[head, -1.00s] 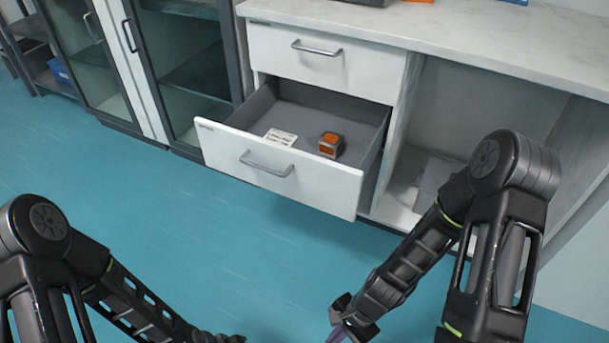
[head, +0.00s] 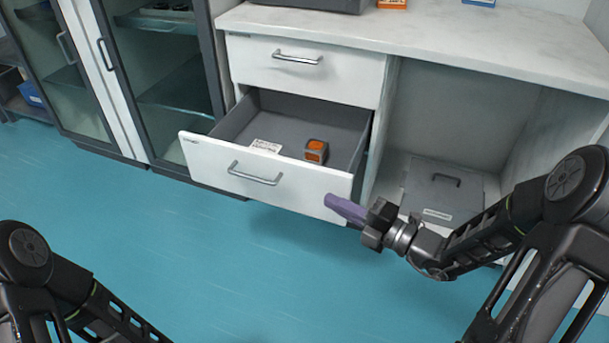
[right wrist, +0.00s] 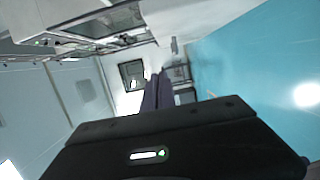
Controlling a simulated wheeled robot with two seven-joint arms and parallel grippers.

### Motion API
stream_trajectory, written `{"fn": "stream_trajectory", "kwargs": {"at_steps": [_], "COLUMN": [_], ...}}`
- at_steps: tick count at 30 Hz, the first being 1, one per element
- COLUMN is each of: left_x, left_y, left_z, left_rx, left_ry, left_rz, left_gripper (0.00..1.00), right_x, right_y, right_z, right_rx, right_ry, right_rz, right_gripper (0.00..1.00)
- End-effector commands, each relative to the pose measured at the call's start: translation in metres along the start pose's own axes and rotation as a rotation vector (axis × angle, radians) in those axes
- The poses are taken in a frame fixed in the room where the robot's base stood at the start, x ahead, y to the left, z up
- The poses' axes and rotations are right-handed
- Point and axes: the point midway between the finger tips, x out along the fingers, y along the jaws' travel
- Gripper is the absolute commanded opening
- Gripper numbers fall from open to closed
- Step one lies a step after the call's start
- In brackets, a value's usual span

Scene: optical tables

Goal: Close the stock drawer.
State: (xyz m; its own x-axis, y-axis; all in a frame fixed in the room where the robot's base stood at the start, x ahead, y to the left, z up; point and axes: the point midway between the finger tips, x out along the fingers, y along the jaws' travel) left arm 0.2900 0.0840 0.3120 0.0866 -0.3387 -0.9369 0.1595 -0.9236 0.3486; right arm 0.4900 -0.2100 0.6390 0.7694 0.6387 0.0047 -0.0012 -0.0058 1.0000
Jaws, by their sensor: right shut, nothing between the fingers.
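The stock drawer (head: 210,158) is the lower drawer of the white cabinet and stands pulled open. Its front carries a metal bar handle (head: 255,174). Inside lie an orange and grey box (head: 316,151) and a white label card (head: 265,146). My right gripper (head: 335,202) has purple fingers, is shut and empty, and is at the lower right corner of the drawer front in the head view; I cannot tell whether it touches. Its purple fingers also show in the right wrist view (right wrist: 157,92). My left arm is at the lower left, its gripper out of frame.
A shut upper drawer (head: 310,72) sits above. The open bay to the right holds a grey lidded box (head: 440,190). Glass-door cabinets (head: 170,85) stand at the left. The countertop (head: 430,40) is above, and the blue floor (head: 220,260) in front is clear.

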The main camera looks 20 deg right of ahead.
Motion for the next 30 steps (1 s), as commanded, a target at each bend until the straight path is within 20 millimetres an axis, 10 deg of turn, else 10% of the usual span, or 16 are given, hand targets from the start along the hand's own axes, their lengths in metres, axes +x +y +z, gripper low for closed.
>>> {"fn": "stream_trajectory", "kwargs": {"at_steps": [14,30], "left_x": [0.004,0.035], "left_y": [-0.002,-0.019], "left_z": [-0.001,-0.009], "left_rx": [-0.001,-0.012], "left_ry": [0.002,0.023], "left_rz": [-0.001,-0.009], "left_gripper": [0.33,0.33], "right_x": [0.012,0.104], "right_y": [-0.003,-0.005], "right_z": [-0.002,0.006], "right_rx": [-0.004,-0.006], "right_ry": [0.006,0.002], "right_rz": [-0.003,-0.003], "right_gripper": [0.0,0.0]}}
